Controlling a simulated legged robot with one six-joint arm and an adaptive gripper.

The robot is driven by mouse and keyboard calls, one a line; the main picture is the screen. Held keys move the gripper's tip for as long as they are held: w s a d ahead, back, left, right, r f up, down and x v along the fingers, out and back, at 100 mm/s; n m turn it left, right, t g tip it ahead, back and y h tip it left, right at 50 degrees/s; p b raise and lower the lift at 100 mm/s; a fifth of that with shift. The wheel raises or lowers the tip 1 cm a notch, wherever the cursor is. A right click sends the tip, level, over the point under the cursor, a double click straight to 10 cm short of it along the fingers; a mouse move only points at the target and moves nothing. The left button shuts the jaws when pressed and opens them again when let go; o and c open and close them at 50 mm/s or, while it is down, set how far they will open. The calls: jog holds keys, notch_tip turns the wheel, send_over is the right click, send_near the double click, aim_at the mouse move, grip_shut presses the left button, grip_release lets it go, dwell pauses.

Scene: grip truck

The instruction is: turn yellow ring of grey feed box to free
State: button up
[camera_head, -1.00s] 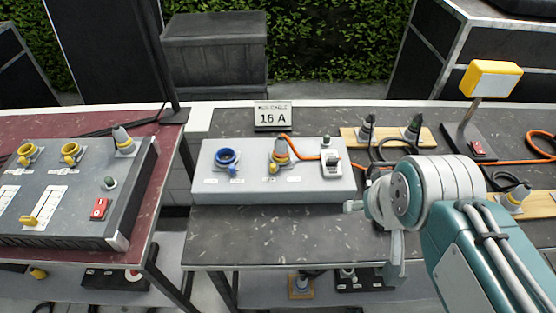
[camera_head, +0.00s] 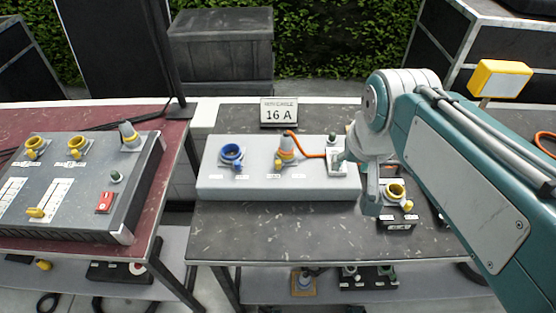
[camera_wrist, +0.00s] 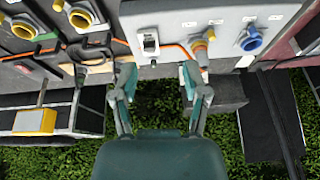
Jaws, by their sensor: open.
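The light grey feed box (camera_head: 279,187) lies on the middle table in the head view; it also shows at the top of the wrist view (camera_wrist: 190,18). In the wrist view the yellow ring (camera_wrist: 199,46) is right of my gripper (camera_wrist: 157,75). My gripper is open and empty, its fingers spread below the switch unit in that picture. In the head view my arm partly hides the box's right end.
A blue socket (camera_head: 231,154) sits on the box's left part. A dark box (camera_head: 397,222) with a yellow socket (camera_head: 395,191) is right of it, close to my arm. A larger dark panel (camera_head: 80,190) stands on the left table. A 16 A sign (camera_head: 279,113) stands behind.

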jog(key=w+a+f+g, duration=0.1)
jog(key=w+a+g, duration=0.1)
jog(key=w+a, duration=0.45)
jog(key=m+g, duration=0.1)
jog(key=g, duration=0.1)
send_over(278, 161)
notch_tip(278, 161, down, 6)
notch_tip(278, 161, down, 11)
jog(key=shift+r, duration=0.2)
grip_shut()
